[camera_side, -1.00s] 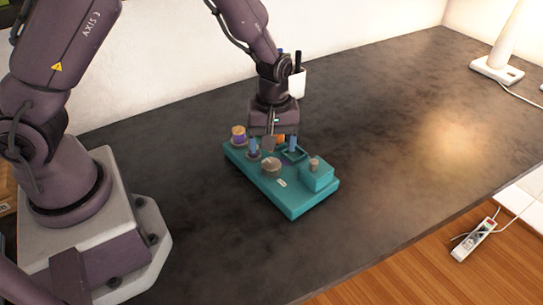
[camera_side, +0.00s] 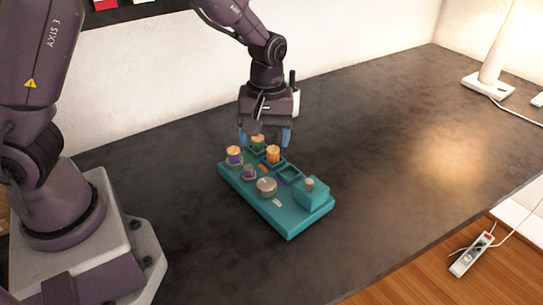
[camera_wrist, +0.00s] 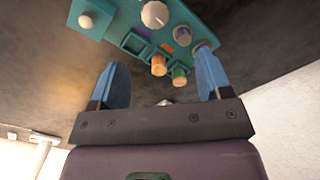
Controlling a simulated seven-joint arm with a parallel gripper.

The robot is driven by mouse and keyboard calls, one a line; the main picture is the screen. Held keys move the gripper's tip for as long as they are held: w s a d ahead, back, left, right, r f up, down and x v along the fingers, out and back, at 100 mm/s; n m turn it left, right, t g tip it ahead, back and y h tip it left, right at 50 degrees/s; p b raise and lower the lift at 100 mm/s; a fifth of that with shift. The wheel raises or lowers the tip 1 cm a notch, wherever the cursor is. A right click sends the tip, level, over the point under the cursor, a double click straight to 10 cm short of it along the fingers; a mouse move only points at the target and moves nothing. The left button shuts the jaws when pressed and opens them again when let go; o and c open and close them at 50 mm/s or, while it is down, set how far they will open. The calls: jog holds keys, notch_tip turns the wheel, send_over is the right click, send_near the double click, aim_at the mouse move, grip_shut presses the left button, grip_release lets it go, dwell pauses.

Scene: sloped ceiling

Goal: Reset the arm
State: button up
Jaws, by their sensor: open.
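My gripper (camera_side: 264,137) is open and empty, with its two blue fingertips spread apart above the far edge of a teal board (camera_side: 262,207). In the wrist view my gripper (camera_wrist: 164,88) shows its blue fingers wide apart with nothing between them. The board carries an orange-topped peg (camera_side: 273,154), a green peg with an orange top (camera_side: 258,142) and a purple peg with an orange top (camera_side: 234,155). A grey round knob (camera_side: 266,187) and a raised block with a small knob (camera_side: 309,184) also sit on it. One square socket (camera_side: 290,173) looks empty.
The dark table (camera_side: 400,150) is clear to the right of the board. A white lamp (camera_side: 492,75) stands at the back right. A power strip (camera_side: 471,255) lies on the wooden floor beyond the table edge. A pale wall (camera_side: 340,40) rises behind.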

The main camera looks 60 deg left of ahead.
jog(key=s+a+r+m+t, duration=0.1)
jog(key=s+r+m+t, duration=0.5)
jog(key=s+r+m, duration=0.5)
jog(key=s+f+v, duration=0.1)
jog(key=v, duration=0.7)
jog(key=shift+s+a+r, duration=0.25)
jog(key=shift+s+r, duration=0.1)
jog(key=shift+s, duration=0.2)
dwell(0.9)
